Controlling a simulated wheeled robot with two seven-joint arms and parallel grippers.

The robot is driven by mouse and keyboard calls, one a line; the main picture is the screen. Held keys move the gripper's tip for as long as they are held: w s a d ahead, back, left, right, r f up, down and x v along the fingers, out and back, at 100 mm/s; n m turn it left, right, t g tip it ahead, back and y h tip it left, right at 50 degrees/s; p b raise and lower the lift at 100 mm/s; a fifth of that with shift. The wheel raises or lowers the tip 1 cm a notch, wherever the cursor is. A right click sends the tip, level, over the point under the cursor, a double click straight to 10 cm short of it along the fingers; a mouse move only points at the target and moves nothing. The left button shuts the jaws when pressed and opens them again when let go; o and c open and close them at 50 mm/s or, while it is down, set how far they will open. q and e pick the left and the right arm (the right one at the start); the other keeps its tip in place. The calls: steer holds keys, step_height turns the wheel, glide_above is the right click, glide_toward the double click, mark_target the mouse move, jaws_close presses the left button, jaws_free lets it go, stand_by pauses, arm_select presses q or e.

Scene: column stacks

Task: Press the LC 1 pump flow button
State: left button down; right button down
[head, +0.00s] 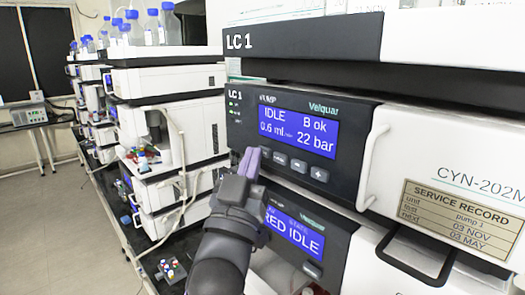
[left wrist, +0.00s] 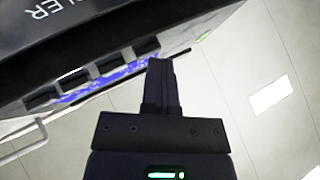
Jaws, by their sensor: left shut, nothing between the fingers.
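The LC 1 pump panel (head: 300,135) is black, with a blue screen (head: 299,133) reading IDLE, B ok, 0.6 ml and 22 bar. Below the screen is a row of small grey buttons (head: 298,165); their labels are too small to read, except a plus on the rightmost. My left gripper (head: 250,160) is shut and empty, its fingertips at the left end of this row, partly covering that end. I cannot tell whether they touch the panel. In the left wrist view the shut fingers (left wrist: 160,68) point toward a dark panel edge with several buttons (left wrist: 110,68). My right gripper is out of view.
A lower module has a second blue screen (head: 294,232) reading RED IDLE, behind my left arm. A white handle (head: 372,155) stands out right of the pump panel. More white instrument stacks (head: 165,85) with blue-capped bottles line the left bench. Open floor (head: 50,200) lies further left.

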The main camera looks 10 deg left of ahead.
arm_select(q)
steer(key=shift+s+a, duration=0.35)
steer(key=shift+s, duration=0.15)
steer(key=s+a+p, duration=0.1)
steer(key=s, duration=0.1)
steer(key=s+a+p, duration=0.1)
steer(key=s+a, duration=0.1)
stand_by(0.4)
steer(key=shift+f, duration=0.1)
